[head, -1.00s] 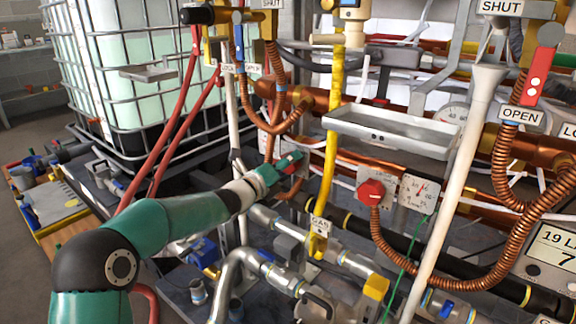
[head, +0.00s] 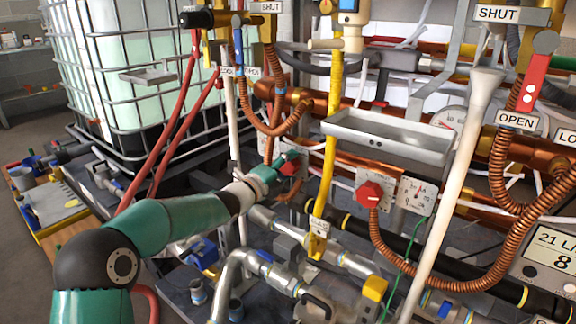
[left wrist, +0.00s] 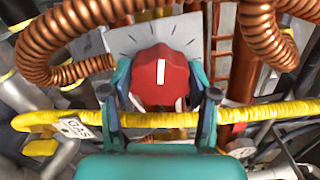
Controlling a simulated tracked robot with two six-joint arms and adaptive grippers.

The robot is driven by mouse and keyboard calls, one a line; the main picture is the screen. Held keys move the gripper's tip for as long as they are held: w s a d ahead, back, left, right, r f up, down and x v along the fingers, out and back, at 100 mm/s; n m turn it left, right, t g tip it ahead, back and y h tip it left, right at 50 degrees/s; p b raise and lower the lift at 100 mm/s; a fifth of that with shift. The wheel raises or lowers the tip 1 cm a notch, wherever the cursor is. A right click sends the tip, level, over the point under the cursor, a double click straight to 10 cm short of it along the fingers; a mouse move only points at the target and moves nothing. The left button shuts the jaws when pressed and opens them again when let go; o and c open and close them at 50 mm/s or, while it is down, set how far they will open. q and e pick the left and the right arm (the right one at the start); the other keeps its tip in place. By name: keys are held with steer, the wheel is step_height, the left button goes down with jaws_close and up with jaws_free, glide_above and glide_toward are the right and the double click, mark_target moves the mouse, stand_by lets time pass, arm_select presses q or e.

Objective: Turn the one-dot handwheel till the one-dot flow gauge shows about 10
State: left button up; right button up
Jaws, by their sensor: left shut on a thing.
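My left gripper (head: 286,160) reaches in from the left in the head view and is shut on a red handwheel (head: 291,169). In the left wrist view the handwheel (left wrist: 160,82) has a white bar mark and sits between the two fingers of the gripper (left wrist: 162,90). A pale plate with dark tick marks (left wrist: 112,42) lies behind it. Another red handwheel (head: 369,193) stands to the right, beside a round-dial gauge (head: 416,195) with a red needle. I cannot read dots on either handwheel or the gauge. My right gripper is not in view.
A yellow pipe (head: 326,170) with a GAS tag runs close to the right of the gripper; it crosses the left wrist view (left wrist: 250,112). Copper coil hoses (left wrist: 62,30) hang around the handwheel. A grey tray (head: 390,135) and a digital display (head: 555,248) are to the right.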

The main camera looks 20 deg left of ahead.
arm_select(q)
steer(key=n+p, duration=0.2)
steer(key=n, duration=0.3)
steer(key=shift+f+n, duration=0.1)
steer(key=shift+n, duration=0.3)
steer(key=n+p, duration=0.2)
steer(key=n, duration=0.3)
steer(key=shift+a+f+p, duration=0.1)
steer(key=shift+p, duration=0.2)
steer(key=n+p, duration=0.2)
steer(key=n, duration=0.3)
steer(key=shift+n+p, duration=0.35)
steer(key=shift+n, duration=0.05)
steer(key=n+p, duration=0.1)
steer(key=n, duration=0.1)
steer(key=n+p, duration=0.1)
steer(key=n, duration=0.1)
steer(key=shift+f+n, duration=0.2)
steer(key=shift+n, duration=0.2)
steer(key=o, duration=1.1)
steer(key=shift+o, duration=0.3)
steer(key=shift+r, duration=0.25)
steer(key=shift+r, duration=0.1)
